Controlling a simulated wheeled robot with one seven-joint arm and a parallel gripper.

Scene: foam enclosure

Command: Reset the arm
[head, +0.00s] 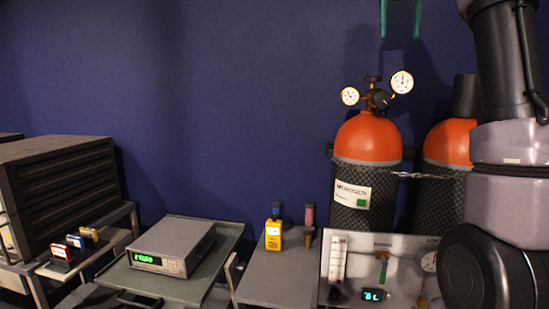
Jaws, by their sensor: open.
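My gripper (400,22) shows only at the top edge of the head view, as two thin teal fingers hanging down. The fingers are apart with nothing between them, so it is open and empty. It is in front of the blue wall, above the gauges of the orange-topped gas cylinder (368,140). The rest of the gripper is cut off by the top edge. My arm fills the right side of the view and hides part of a second orange-topped cylinder (447,142).
A grey instrument with green digits (172,247) sits on a cart (218,278). A yellow handheld device (273,235) stands on a grey surface (262,288). A panel (355,255) carries a flowmeter and gauge. A dark drawer cabinet (70,190) is at left. The upper wall area is clear.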

